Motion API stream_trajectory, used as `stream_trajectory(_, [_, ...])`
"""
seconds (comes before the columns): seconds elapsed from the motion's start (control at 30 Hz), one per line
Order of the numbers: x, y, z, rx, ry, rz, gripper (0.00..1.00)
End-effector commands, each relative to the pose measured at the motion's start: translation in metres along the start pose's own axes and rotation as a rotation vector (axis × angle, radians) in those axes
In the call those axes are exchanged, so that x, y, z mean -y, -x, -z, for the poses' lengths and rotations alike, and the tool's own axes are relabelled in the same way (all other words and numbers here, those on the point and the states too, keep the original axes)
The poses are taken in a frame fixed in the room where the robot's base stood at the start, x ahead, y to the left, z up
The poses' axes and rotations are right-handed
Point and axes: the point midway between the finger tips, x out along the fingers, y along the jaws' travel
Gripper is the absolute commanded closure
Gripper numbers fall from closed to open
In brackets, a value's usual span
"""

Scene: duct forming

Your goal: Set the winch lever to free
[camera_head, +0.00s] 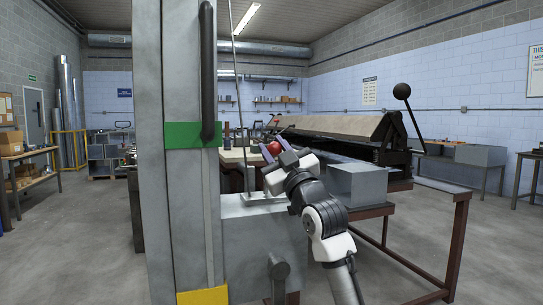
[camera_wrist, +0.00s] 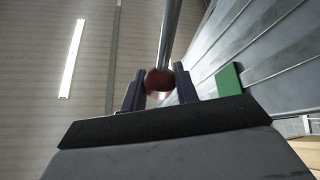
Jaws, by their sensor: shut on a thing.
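A red ball knob (camera_head: 274,148) sits between the purple fingers of my gripper (camera_head: 276,150), above the grey winch box (camera_head: 262,240). The wrist view also shows the red knob (camera_wrist: 159,79) between the two dark fingers of my gripper (camera_wrist: 159,88), with a grey rod (camera_wrist: 170,35) running up from it in the picture. My gripper is shut on the knob. Most of the lever below the knob is hidden or too small to make out in the head view. I see no readable free mark.
A tall grey column (camera_head: 180,80) with a green band (camera_head: 190,135) and a yellow band (camera_head: 203,297) stands close left of the winch. A thin cable (camera_head: 238,100) rises beside it. A grey box (camera_head: 358,185) and a black-knobbed lever (camera_head: 402,92) are to the right.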

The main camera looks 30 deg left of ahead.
Motion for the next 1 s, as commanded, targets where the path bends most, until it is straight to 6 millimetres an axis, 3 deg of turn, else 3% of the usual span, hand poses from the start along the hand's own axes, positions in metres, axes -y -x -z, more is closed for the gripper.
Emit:
stream_trajectory(0.6, [0.0015, 0.0062, 0.0005, -0.043, 0.004, -0.015, 1.0])
stream_trajectory(0.63, [0.0016, 0.0062, 0.0005, -0.043, 0.004, -0.015, 0.66])
stream_trajectory(0.7, [0.0015, 0.0061, 0.0005, -0.043, 0.004, -0.015, 0.57])
stream_trajectory(0.77, [0.0014, 0.0061, 0.0005, -0.042, 0.004, -0.015, 0.49])
stream_trajectory(1.0, [0.001, 0.0059, 0.0005, -0.042, 0.005, -0.015, 0.49])
